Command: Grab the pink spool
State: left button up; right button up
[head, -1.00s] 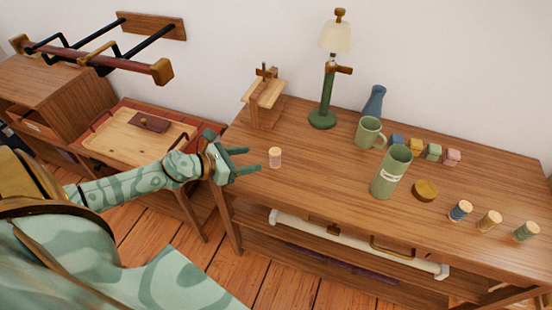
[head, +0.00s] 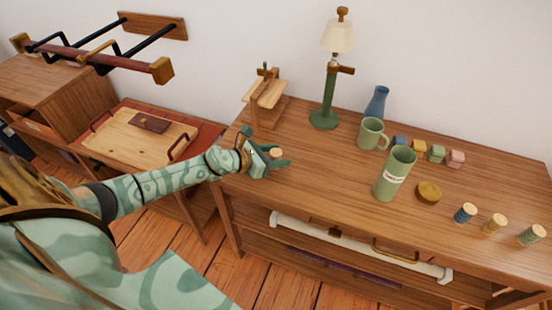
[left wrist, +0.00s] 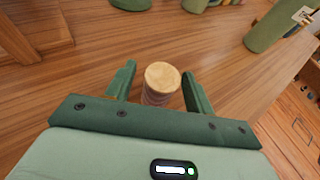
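The pink spool (left wrist: 161,84) stands upright on the wooden table, its pale round top showing between my left gripper's fingers in the left wrist view. In the head view the spool (head: 276,152) is partly hidden by the gripper. My left gripper (head: 280,152) is open, with one finger on each side of the spool. In the left wrist view a gap shows on both sides between the spool and the left gripper's fingers (left wrist: 158,88). My right gripper is in neither view.
A green lamp (head: 326,112) and a wooden stand (head: 266,98) are behind the spool. A green mug (head: 371,134), a green canister (head: 393,175), a round brown lid (head: 428,191) and other spools (head: 466,213) are further right. The table's front left is clear.

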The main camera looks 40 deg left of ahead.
pick_arm(q)
jog(key=c, duration=0.8)
